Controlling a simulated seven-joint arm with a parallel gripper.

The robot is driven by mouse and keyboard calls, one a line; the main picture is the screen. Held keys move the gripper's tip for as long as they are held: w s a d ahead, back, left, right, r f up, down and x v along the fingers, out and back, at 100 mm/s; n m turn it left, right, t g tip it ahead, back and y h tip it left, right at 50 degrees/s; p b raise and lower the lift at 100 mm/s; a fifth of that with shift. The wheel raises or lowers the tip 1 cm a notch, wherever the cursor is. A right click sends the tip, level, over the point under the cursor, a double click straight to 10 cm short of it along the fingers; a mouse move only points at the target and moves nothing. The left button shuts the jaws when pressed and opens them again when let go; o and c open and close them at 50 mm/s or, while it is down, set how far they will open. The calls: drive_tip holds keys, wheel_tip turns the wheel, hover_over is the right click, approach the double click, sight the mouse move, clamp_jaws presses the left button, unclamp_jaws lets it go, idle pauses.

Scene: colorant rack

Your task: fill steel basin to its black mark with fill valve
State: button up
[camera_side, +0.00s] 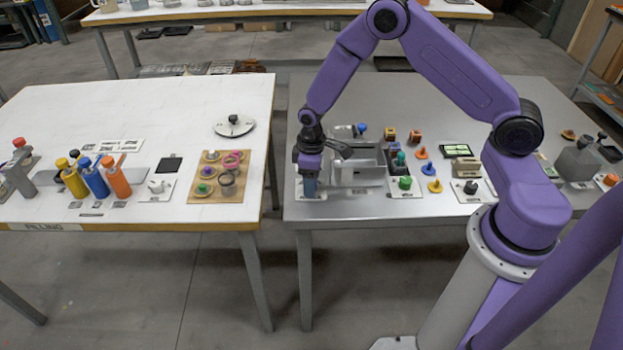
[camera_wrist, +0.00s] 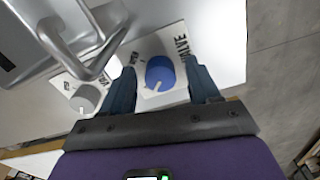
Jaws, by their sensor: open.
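A blue knob (camera_wrist: 159,73) with a white pointer sits on a white plate lettered VALVE in the wrist view; the rest of its lettering is partly hidden. My gripper (camera_wrist: 163,84) is open, with one finger on each side of the knob; I cannot tell whether they touch it. In the side view my gripper (camera_side: 309,186) points down at the front left of the grey table and hides the knob. The steel basin (camera_side: 357,175) stands just right of it, and its grey wall and spout fill the wrist view's upper left. The water level and black mark cannot be made out.
A grey knob (camera_wrist: 86,98) on a white plate is beside the basin. A green knob (camera_side: 405,183) and several small coloured parts stand right of the basin. A gap separates this table from the white table (camera_side: 130,110) on the left.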

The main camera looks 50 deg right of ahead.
drive_tip(key=c, duration=1)
drive_tip(key=shift+c, duration=0.2)
drive_tip(key=shift+m, duration=2)
drive_tip(key=o, duration=1)
drive_tip(key=shift+o, duration=0.2)
drive_tip(key=shift+r, duration=0.1)
wheel_tip(320, 180, up, 17)
